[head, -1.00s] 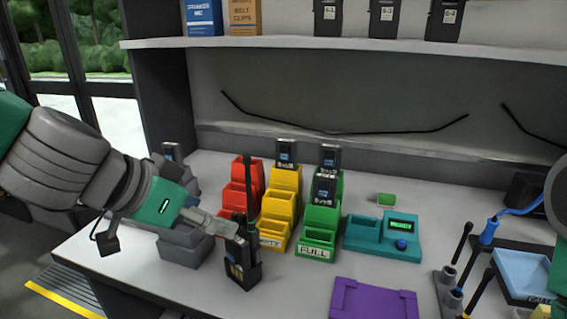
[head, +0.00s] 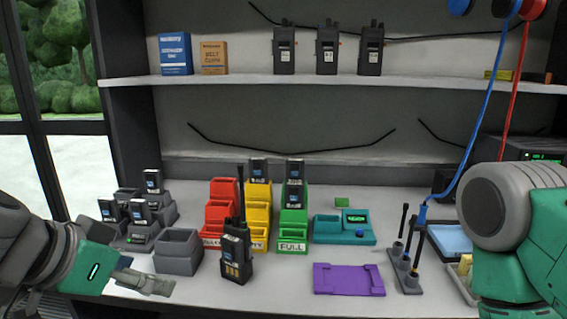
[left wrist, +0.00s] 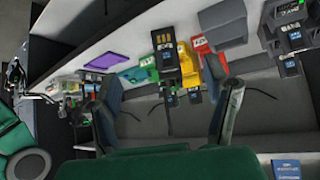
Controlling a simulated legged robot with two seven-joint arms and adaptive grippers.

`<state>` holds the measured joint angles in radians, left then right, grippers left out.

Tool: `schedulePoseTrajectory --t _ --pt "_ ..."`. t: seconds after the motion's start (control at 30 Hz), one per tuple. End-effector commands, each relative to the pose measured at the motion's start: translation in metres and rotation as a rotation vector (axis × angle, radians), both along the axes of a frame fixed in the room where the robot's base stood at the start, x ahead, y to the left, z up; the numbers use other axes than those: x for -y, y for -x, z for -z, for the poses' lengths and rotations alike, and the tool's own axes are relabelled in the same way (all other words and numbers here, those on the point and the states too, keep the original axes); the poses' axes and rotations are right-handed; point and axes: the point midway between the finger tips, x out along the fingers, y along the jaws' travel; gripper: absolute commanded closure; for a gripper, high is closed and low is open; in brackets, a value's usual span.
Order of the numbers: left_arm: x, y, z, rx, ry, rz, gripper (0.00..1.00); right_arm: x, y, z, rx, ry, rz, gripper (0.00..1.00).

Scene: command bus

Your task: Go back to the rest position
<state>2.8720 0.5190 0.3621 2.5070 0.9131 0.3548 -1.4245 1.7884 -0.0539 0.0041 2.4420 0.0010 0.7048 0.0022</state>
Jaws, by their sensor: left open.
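My left gripper (head: 150,283) is low at the left in the head view, over the bench's front edge, open and empty. Its two dark fingers stand apart in the left wrist view (left wrist: 168,92). A black radio (head: 236,256) with a tall antenna stands upright on the bench to the right of the gripper, apart from it. The radio also shows beyond the fingers in the left wrist view (left wrist: 166,62). My right arm (head: 520,235) comes in at the right edge of the head view, but its gripper is not seen.
Red (head: 219,212), yellow (head: 258,218) and green (head: 293,230) stepped bins stand mid-bench. A teal tester (head: 343,230), purple tray (head: 349,280) and screwdriver rack (head: 403,270) lie to the right. A shelf (head: 230,85) runs above.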

Motion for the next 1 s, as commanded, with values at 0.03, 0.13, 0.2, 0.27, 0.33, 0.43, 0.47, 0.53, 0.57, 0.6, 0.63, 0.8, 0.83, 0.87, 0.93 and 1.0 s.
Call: schedulePoseTrajectory --t 0.03,0.13,0.2,0.27,0.33,0.43,0.47,0.53,0.57,0.6,0.63,0.8,0.83,0.87,0.93,1.0 --pt "-0.005 -0.001 0.011 -0.021 -0.007 -0.016 0.30 0.000 -0.001 0.000 0.003 0.000 0.000 0.60" --pt "-0.013 -0.002 0.030 -0.059 -0.014 -0.046 0.30 0.000 -0.002 0.000 0.003 0.000 0.000 0.60" --pt "-0.018 0.000 0.045 -0.086 -0.025 -0.068 0.30 0.000 -0.001 0.000 0.003 0.000 0.000 0.60" --pt "-0.022 0.002 0.059 -0.111 -0.035 -0.091 0.30 0.000 -0.001 0.000 0.003 0.000 -0.001 0.60" --pt "-0.028 0.005 0.077 -0.146 -0.049 -0.118 0.30 0.000 -0.001 0.000 0.003 0.000 -0.001 0.60" --pt "-0.036 0.011 0.107 -0.197 -0.074 -0.162 0.30 0.000 -0.001 0.000 0.002 -0.001 -0.001 0.60" --pt "-0.039 0.013 0.117 -0.214 -0.081 -0.175 0.30 0.000 -0.001 0.000 0.002 -0.001 -0.001 0.60" --pt "-0.046 0.020 0.143 -0.257 -0.102 -0.210 0.30 0.000 -0.001 0.000 0.002 -0.001 -0.001 0.60" --pt "-0.049 0.024 0.156 -0.278 -0.113 -0.224 0.30 0.000 -0.001 0.000 0.002 -0.001 -0.001 0.60" --pt "-0.053 0.031 0.173 -0.306 -0.129 -0.245 0.30 0.000 -0.001 0.000 0.002 -0.001 -0.001 0.60" --pt "-0.056 0.038 0.188 -0.329 -0.141 -0.261 0.30 0.000 -0.001 0.000 0.002 -0.001 -0.001 0.60" --pt "-0.074 0.092 0.273 -0.465 -0.198 -0.339 0.30 0.000 -0.001 0.000 0.002 0.000 -0.001 0.60" --pt "-0.077 0.103 0.286 -0.488 -0.203 -0.350 0.30 0.000 -0.001 0.000 0.002 0.000 -0.001 0.60" --pt "-0.079 0.113 0.298 -0.508 -0.206 -0.359 0.30 0.000 -0.001 0.000 0.002 0.000 -0.001 0.60" --pt "-0.082 0.138 0.323 -0.555 -0.208 -0.376 0.30 0.000 -0.001 0.000 0.002 0.000 -0.001 0.60" --pt "-0.082 0.160 0.341 -0.596 -0.207 -0.386 0.30 0.000 -0.001 0.000 0.002 0.000 -0.001 0.60"
